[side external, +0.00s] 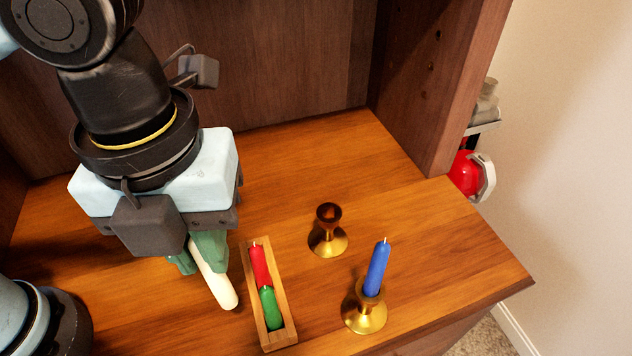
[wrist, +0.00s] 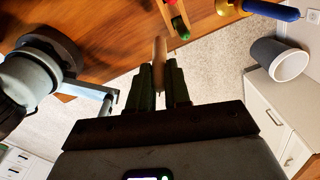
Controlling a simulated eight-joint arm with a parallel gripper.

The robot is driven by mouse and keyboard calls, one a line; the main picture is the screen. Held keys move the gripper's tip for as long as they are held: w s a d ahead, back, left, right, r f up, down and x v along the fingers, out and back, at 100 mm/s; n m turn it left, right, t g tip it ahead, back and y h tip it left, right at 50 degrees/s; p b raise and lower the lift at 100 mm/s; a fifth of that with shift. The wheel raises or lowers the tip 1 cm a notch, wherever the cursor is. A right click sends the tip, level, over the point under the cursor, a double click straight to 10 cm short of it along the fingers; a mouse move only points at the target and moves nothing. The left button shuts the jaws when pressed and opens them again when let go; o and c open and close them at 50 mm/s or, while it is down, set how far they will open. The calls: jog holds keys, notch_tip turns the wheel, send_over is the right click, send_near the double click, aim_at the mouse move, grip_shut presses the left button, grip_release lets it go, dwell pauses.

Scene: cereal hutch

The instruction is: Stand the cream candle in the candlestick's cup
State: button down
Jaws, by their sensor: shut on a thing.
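The cream candle (side external: 213,278) is between the green fingers of my gripper (side external: 198,255), left of the wooden box in the side view. It is tilted, with its free end toward the lower right. Its height over the wooden top is hard to tell. In the wrist view, the candle (wrist: 160,52) sticks out past the fingertips of my gripper (wrist: 161,82), which is shut on it. A brass candlestick with an empty cup (side external: 328,233) stands upright, right of the box and apart from the candle.
A narrow wooden box (side external: 279,341) holds a red candle (side external: 260,265) and a green candle (side external: 271,309). A second brass candlestick (side external: 366,318) holds a blue candle (side external: 377,268). The hutch side panel (side external: 450,90) rises at the back right. The wooden top is clear behind the box.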

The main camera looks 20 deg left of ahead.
jog(key=w+d+r, duration=0.1)
jog(key=w+d, duration=0.1)
jog(key=w, duration=0.8)
jog(key=w+d+r, duration=0.2)
jog(key=w, duration=0.7)
notch_tip(320, 180, down, 6)
jog(key=shift+w+f, duration=0.25)
jog(key=shift+f, duration=1.45)
dwell(0.4)
jog(key=c, duration=0.7)
grip_release()
jog(key=shift+r, duration=2.55)
